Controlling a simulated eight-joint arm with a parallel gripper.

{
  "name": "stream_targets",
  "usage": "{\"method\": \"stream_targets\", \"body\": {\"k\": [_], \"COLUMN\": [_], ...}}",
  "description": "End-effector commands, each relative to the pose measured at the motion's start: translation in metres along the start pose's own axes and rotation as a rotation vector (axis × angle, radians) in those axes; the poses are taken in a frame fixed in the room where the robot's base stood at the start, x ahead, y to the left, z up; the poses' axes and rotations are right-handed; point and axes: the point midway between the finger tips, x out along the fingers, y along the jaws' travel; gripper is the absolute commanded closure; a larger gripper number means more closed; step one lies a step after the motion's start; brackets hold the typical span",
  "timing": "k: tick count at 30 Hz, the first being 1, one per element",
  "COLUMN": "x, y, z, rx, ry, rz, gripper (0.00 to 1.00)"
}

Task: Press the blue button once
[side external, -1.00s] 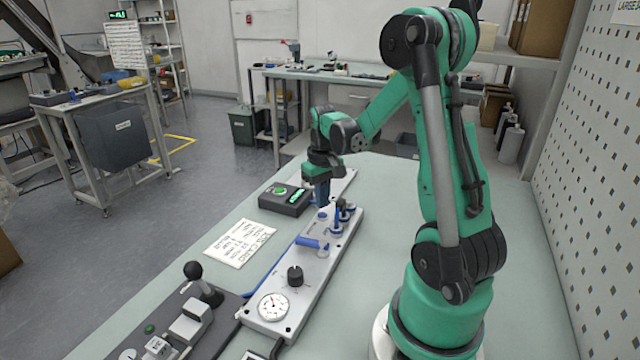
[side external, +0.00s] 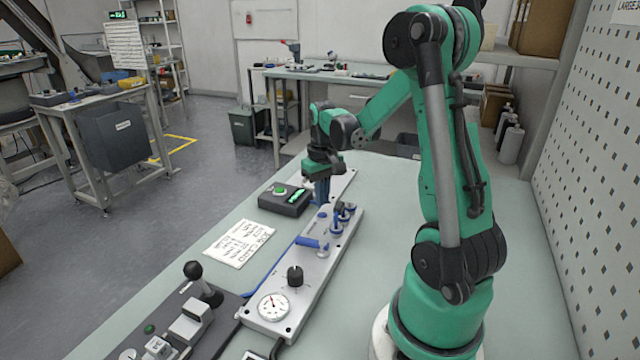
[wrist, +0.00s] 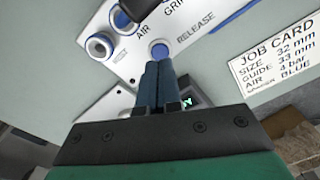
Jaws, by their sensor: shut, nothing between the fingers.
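The blue button (wrist: 160,51) is a round blue cap on the light-grey panel (wrist: 185,18), beside the printed word RELEASE in the wrist view. In the side view the button (side external: 322,214) is small, near the far part of the panel. My gripper (wrist: 159,64) is shut and empty, its two blue fingers together and pointing at the button. The fingertips cover the button's near edge in the wrist view. In the side view my gripper (side external: 322,203) points down just above or beside the button; I cannot tell whether they touch.
A black box with a green button (side external: 284,198) stands left of my gripper. A job card (side external: 239,243), black dial knob (side external: 295,275) and gauge (side external: 273,307) are nearer the camera.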

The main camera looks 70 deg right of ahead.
Motion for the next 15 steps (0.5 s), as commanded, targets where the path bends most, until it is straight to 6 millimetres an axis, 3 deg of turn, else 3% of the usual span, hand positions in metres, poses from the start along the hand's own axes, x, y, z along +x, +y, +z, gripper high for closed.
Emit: {"method": "stream_targets", "body": {"k": [15], "x": [-0.041], "y": [0.000], "z": [0.000], "rx": [0.000], "ry": [0.000], "rz": [0.000], "gripper": [1.00]}}
